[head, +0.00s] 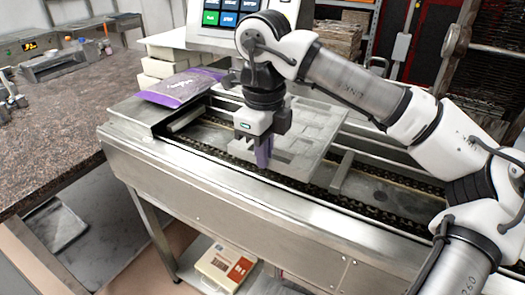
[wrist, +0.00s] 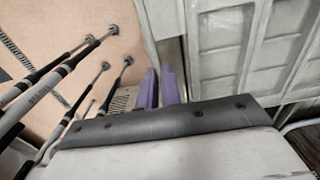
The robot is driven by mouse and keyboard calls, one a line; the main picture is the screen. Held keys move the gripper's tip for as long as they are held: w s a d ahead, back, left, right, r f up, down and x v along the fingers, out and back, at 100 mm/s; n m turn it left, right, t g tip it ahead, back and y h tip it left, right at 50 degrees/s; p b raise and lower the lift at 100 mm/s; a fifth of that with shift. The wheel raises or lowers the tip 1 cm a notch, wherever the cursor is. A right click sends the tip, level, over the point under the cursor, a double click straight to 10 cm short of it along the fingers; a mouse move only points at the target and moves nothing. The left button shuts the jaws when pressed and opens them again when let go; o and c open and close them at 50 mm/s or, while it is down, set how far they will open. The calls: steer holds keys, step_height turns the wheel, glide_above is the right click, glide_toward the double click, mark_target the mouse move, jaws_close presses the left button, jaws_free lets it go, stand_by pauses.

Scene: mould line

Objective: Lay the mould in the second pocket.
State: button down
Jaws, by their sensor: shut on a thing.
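The mould (head: 322,122) is a pale grey, flat plate with rectangular cavities. In the head view it is over the conveyor, and I cannot tell whether it touches the bed. In the wrist view its cavities (wrist: 262,45) fill the right side. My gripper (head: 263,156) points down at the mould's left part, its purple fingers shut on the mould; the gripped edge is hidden. The fingers also show in the wrist view (wrist: 160,90). Cross bars (head: 344,171) (head: 187,118) lie across the conveyor bed, one on each side of the mould. The pocket numbering cannot be read.
The steel conveyor frame (head: 225,182) runs along the front. A purple bag (head: 182,87) lies at its left end, near a screen (head: 225,14). A brown counter (head: 45,125) stands at left. A box (head: 224,266) sits on the lower shelf. The bed right of the bar is clear.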

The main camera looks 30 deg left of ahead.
steer(key=shift+f, duration=0.15)
steer(key=shift+f+b, duration=3.2)
steer(key=shift+f, duration=0.6)
steer(key=c, duration=1.5)
jaws_free()
step_height(320, 180, up, 14)
steer(key=shift+s+f+b, duration=0.1)
steer(key=shift+b, duration=0.3)
